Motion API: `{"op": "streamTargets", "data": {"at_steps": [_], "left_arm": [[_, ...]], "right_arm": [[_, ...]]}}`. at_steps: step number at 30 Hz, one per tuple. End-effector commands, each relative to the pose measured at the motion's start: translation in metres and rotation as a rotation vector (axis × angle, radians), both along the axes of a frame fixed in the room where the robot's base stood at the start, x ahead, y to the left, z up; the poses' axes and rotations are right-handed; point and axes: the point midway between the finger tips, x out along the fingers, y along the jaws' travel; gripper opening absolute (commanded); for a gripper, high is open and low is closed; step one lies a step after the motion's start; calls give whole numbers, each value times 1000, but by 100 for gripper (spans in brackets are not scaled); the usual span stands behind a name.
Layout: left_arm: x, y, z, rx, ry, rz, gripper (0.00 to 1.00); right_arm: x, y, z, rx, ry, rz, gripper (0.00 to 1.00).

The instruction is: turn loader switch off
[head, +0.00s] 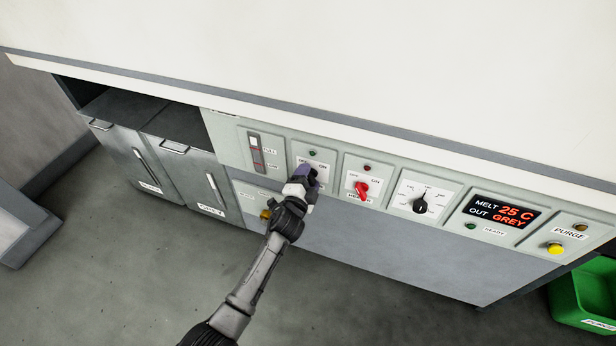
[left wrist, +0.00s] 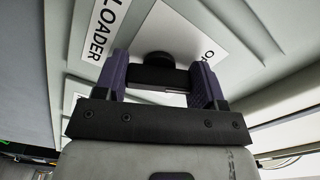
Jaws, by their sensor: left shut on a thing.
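The loader switch is a black knob (left wrist: 158,62) on a white plate in the left wrist view, with the "LOADER" label (left wrist: 97,32) to its left. Part of another word, starting with "O", shows at the right. My left gripper (left wrist: 160,80) has its two purple fingers on either side of the knob's dark handle and is shut on it. In the head view the left gripper (head: 307,174) covers the knob, so its pointing direction cannot be told there. A small green lamp (head: 312,153) sits above the switch plate. My right gripper is not in view.
To the right along the panel are a red switch (head: 361,189), a black dial (head: 420,205), a display (head: 502,212) reading 25 C GREY and a yellow purge button (head: 555,248). A level gauge (head: 256,154) is to the left. A green bin (head: 580,297) stands at lower right.

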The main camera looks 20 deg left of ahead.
Motion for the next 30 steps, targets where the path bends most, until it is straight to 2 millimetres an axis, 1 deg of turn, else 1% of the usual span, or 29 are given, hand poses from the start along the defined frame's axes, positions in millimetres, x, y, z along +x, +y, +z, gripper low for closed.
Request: {"op": "streamTargets", "data": {"at_steps": [9,26,27,30], "left_arm": [[0,-1,0,-108,0,0,40],[0,-1,0,-133,-1,-1,40],[0,-1,0,-133,-1,-1,68],[0,0,0,-132,-1,0,77]], "right_arm": [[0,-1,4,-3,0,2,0],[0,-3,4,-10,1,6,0],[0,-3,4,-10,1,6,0],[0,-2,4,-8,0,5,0]]}}
